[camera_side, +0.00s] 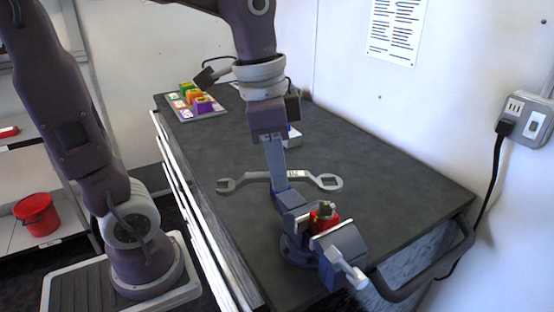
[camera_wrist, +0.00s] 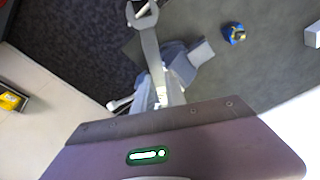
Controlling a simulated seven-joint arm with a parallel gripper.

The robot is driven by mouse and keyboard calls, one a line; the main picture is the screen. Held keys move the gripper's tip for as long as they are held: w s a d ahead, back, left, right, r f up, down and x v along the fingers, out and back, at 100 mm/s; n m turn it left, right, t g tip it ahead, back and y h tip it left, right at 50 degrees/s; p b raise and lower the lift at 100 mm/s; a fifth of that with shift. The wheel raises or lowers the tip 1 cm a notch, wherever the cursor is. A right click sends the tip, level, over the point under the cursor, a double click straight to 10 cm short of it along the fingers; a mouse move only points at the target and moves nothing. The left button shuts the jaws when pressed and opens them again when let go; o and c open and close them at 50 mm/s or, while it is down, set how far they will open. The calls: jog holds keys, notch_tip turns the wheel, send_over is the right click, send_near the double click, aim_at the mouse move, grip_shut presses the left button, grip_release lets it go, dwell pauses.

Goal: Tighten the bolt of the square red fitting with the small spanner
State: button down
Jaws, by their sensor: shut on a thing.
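My gripper (camera_side: 280,182) is shut on a grey spanner (camera_side: 257,177) near its middle and holds it level above the bench. The red fitting (camera_side: 331,222) is clamped in a blue-grey vise (camera_side: 343,245), with a dark bolt head (camera_side: 325,206) on top. The wrist view shows the spanner (camera_wrist: 150,42) reaching away from my gripper (camera_wrist: 163,97), and the vise (camera_wrist: 181,68); the red fitting is not clear there.
The dark bench (camera_side: 400,185) is mostly clear right of the vise. A tray (camera_side: 207,117) of coloured fittings stands at the far left, and a pale box (camera_side: 293,139) behind my gripper. A rail (camera_side: 425,275) edges the bench near the wall. A blue-and-yellow object (camera_wrist: 234,33) shows in the wrist view.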

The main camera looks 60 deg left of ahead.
jog(key=shift+f, duration=2.85)
jog(key=w+a+m, duration=0.1)
jog(key=m, duration=0.1)
jog(key=w+a+m, duration=0.1)
jog(key=w+m, duration=0.1)
jog(key=m, duration=0.1)
jog(key=w+a+m, duration=0.1)
jog(key=a+m, duration=0.1)
jog(key=m, duration=0.1)
jog(key=shift+w+g+h, duration=0.15)
jog(key=shift+g+h, duration=0.25)
jog(key=w+m, duration=0.2)
jog(key=m, duration=0.1)
jog(key=shift+w+a+g, duration=0.2)
jog(key=shift+a+g, duration=0.1)
jog(key=w+m, duration=0.1)
jog(key=m, duration=0.1)
jog(key=w+m, duration=0.1)
jog(key=m, duration=0.1)
jog(key=shift+w+d+g, duration=0.1)
jog(key=shift+w+g, duration=0.2)
jog(key=shift+w, duration=0.1)
jog(key=shift+s+n, duration=0.75)
jog(key=shift+n, duration=0.05)
jog(key=shift+r, duration=2.95)
